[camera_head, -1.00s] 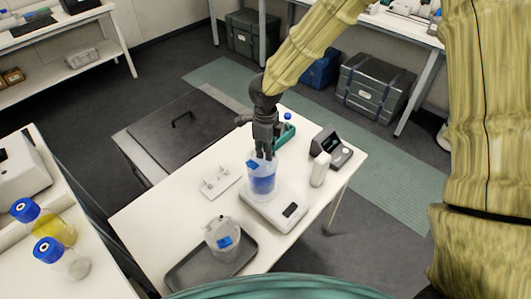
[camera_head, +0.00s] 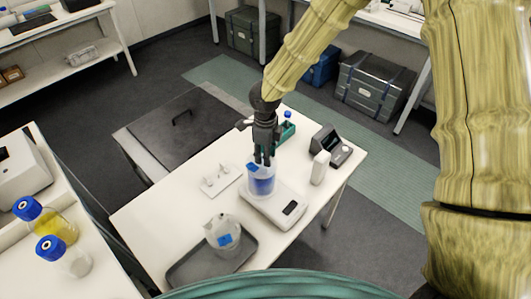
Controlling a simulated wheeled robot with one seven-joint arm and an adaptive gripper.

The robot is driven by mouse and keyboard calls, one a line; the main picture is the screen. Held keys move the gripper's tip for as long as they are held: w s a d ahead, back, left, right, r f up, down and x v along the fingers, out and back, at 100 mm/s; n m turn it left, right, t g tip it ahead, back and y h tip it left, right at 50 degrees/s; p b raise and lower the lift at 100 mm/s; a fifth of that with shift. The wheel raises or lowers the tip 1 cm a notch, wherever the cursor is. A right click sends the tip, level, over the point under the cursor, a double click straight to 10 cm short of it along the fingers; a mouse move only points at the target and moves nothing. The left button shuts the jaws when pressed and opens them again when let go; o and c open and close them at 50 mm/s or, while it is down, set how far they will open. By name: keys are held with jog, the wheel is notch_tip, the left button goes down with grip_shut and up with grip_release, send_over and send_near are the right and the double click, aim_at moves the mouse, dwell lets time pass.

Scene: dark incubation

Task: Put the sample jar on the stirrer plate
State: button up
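The sample jar, a clear vessel (camera_head: 262,185) with blue liquid and a blue label, is over the left part of the white stirrer plate (camera_head: 287,215), which has a dark display on its front right. The jar looks upright and at or very near the plate's top; I cannot tell whether it touches. My gripper (camera_head: 264,161) points down at the jar's top from above, its fingers close together at the rim. It appears shut on the jar, though the exact contact is small and partly hidden.
A second clear vessel with a blue label (camera_head: 223,239) stands on a dark tray (camera_head: 190,273) in front. A white bottle (camera_head: 320,168) and a dark device (camera_head: 327,141) stand to the right. A small white rack (camera_head: 217,183) is left and a green holder (camera_head: 287,133) behind.

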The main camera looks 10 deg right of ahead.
jog(key=shift+r, duration=0.15)
notch_tip(320, 180, up, 12)
jog(key=b, duration=0.2)
jog(key=shift+b, duration=0.3)
dwell(1.2)
